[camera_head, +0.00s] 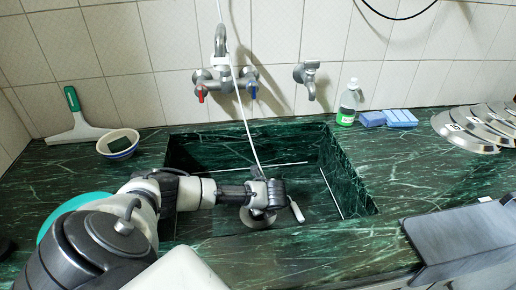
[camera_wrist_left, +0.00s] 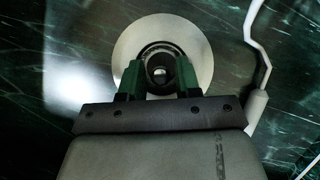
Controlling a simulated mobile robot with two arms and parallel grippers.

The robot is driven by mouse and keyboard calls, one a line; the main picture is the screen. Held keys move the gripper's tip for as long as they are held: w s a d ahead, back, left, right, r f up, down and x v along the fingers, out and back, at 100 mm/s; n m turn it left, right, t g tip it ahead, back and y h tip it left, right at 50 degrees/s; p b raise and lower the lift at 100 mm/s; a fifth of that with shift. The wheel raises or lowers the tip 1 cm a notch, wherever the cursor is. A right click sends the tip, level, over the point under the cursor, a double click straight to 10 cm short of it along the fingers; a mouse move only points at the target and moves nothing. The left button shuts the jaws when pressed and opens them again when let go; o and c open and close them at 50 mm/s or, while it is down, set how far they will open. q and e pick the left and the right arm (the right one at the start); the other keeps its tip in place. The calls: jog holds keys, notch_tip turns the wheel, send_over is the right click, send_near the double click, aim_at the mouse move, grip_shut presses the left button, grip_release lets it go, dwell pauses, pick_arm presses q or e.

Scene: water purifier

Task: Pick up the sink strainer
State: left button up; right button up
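The sink strainer (camera_head: 258,221) is a round metal disc with a dark ring and a small central knob. It is low in the dark green sink (camera_head: 350,195), partly hidden by my left gripper (camera_head: 264,200) in the head view. In the left wrist view the strainer (camera_wrist_left: 198,60) lies straight ahead of my left gripper (camera_wrist_left: 160,78). The two green-looking fingers are apart, one on each side of the central knob. I cannot tell whether they touch it. My right gripper is not in view.
A thin white tube (camera_head: 240,100) hangs from the faucet (camera_head: 220,70) into the sink beside my gripper. A bowl with a sponge (camera_head: 118,147) and a squeegee (camera_head: 78,125) stand left. A soap bottle (camera_head: 348,102), blue sponges (camera_head: 400,117) and metal lids (camera_head: 465,135) stand right.

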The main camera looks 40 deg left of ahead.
pick_arm(q)
jog(key=shift+w+a+f, duration=0.1)
jog(key=shift+a+f, duration=0.1)
jog(key=shift+f, duration=0.25)
jog(key=shift+r, duration=0.1)
grip_shut()
